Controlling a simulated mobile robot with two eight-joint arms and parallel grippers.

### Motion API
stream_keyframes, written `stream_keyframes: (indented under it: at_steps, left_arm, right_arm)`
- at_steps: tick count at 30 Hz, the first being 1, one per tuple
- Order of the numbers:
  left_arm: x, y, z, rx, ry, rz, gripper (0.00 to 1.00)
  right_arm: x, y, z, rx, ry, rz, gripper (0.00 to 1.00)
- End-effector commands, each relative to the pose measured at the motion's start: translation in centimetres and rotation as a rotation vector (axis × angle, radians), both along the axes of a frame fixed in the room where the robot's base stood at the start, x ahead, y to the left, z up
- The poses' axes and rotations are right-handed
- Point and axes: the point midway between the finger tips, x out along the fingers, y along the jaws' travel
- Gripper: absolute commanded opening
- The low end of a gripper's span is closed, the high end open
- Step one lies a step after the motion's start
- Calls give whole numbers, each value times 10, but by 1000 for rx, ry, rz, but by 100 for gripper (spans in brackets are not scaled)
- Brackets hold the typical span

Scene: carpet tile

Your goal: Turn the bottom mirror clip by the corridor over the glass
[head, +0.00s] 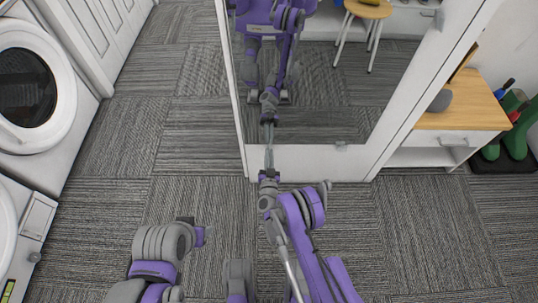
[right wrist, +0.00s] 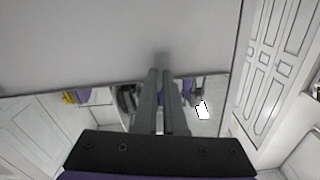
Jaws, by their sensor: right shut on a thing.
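A tall mirror (head: 320,105) is set in a white door panel (head: 310,162). My right gripper (head: 268,147) reaches its bottom edge, left of the middle, and is shut on a small mirror clip there. The clip is mostly hidden by the fingers in the head view. In the right wrist view the two grey fingers (right wrist: 160,85) meet at a small blurred grey clip (right wrist: 162,58) on the white panel by the glass edge. Its turn angle cannot be made out. Another small clip (head: 341,145) shows farther right on the bottom edge. My left arm is at the lower left; its fingers do not show.
White front-loading machines (head: 62,85) stand at the left. A wooden-topped cabinet (head: 465,105) and green boots (head: 513,135) are at the right. The grey carpet (head: 195,110) between machines and mirror is clear. The mirror reflects my body and a stool.

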Motion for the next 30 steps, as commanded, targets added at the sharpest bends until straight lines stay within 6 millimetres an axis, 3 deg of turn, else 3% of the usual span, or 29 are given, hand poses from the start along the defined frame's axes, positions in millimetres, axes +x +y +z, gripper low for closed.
stream_keyframes:
  at_steps: [12,29,30]
  left_arm:
    - [0,0,1,0,0,0,50]
    - [0,0,1,0,0,0,50]
    - [0,0,1,0,0,0,50]
  right_arm:
    - [1,-1,1,-201,-2,-2,0]
    - [1,-1,1,-232,-2,-2,0]
    - [1,-1,1,-232,-2,-2,11]
